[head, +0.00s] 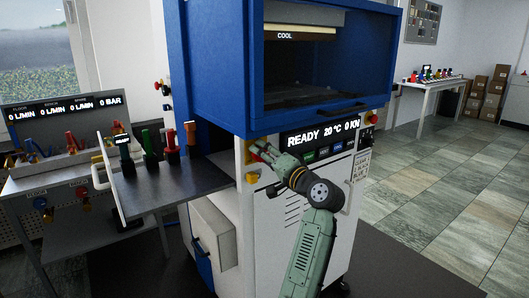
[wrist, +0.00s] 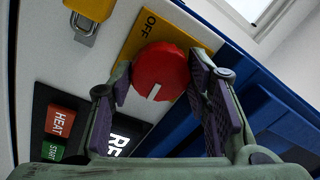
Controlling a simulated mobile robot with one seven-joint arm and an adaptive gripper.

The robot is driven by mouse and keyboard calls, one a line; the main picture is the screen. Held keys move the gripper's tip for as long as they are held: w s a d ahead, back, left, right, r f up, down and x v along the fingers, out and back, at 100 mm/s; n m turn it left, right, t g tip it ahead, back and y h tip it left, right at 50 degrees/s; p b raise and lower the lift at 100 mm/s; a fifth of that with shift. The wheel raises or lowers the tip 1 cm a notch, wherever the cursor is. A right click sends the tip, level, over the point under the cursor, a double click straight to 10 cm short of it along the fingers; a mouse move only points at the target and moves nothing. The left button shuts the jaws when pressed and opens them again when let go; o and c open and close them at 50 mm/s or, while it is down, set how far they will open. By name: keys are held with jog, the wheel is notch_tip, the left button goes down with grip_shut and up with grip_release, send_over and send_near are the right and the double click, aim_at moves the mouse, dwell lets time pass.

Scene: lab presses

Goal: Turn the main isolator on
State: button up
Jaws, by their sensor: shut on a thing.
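The main isolator is a red rotary knob (wrist: 160,68) on a yellow plate (wrist: 138,36) with the word OFF at its upper edge in the wrist view. A short white mark shows near the knob's lower edge, on the side away from OFF. My gripper (wrist: 160,86) has one finger on each side of the knob and is shut on it. No ON label can be seen. In the head view, my gripper (head: 256,152) is at the upper left of the white press front (head: 280,215), and the knob is mostly hidden there.
A yellow padlock (wrist: 88,10) hangs beside the isolator plate. HEAT (wrist: 61,121) and START (wrist: 54,148) buttons sit close by. The lit display (head: 324,132) reads READY 20 °C 0 KN. A side shelf (head: 170,184) with coloured-handled tools juts out left of the press.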

jog(key=shift+m, duration=0.5)
jog(key=o, duration=1.2)
jog(key=shift+c, duration=0.2)
jog(key=shift+s+d, duration=0.1)
jog(key=v, duration=0.7)
jog(key=shift+s+d, duration=0.2)
jog(key=shift+s, duration=0.05)
jog(key=shift+f, duration=0.1)
